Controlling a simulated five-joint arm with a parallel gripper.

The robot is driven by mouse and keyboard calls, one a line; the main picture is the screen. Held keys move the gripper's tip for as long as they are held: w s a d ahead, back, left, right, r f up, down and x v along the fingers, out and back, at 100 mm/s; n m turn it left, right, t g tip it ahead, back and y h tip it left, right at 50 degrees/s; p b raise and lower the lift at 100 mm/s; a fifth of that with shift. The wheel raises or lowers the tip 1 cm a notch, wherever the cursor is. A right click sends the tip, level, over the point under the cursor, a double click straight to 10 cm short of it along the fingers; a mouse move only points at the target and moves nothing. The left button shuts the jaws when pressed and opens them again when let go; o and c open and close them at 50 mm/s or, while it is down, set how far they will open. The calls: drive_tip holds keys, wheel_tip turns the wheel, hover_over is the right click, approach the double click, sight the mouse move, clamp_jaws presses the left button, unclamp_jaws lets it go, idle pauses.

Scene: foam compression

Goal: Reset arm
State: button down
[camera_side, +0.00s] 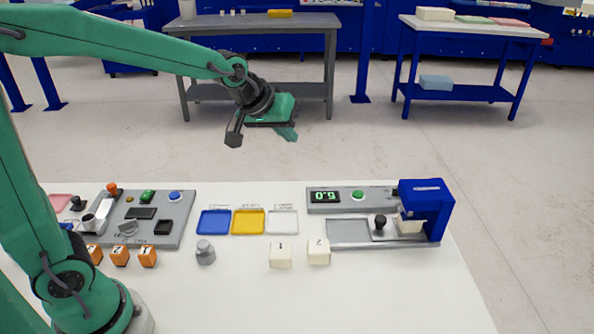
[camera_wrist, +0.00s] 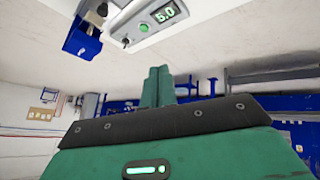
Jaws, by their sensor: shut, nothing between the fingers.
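My gripper (camera_side: 288,133) is raised in the air above and behind the white table (camera_side: 380,290), clear of everything on it. In the wrist view its two green fingers (camera_wrist: 157,86) are together with nothing between them. The blue press (camera_side: 428,205) stands at the right end of its grey panel, with a pale block (camera_side: 410,226) under its head. It also shows at the top left of the wrist view (camera_wrist: 82,40).
White blocks marked 1 (camera_side: 280,255) and 2 (camera_side: 319,252) stand at the table's front. Blue (camera_side: 214,222), yellow (camera_side: 248,221) and white (camera_side: 283,222) trays lie mid-table. A grey weight (camera_side: 205,252), several orange cubes (camera_side: 120,257) and a control panel (camera_side: 165,238) are left.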

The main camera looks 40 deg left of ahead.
drive_tip(key=s+a+m+g, duration=0.1)
drive_tip(key=s+m, duration=0.1)
drive_tip(key=s, duration=0.9)
drive_tip(key=s+a+m, duration=0.2)
drive_tip(key=s, duration=1)
drive_tip(key=shift+a+g+y, duration=0.25)
drive_tip(key=shift+g+y, duration=0.05)
drive_tip(key=shift+g, duration=0.1)
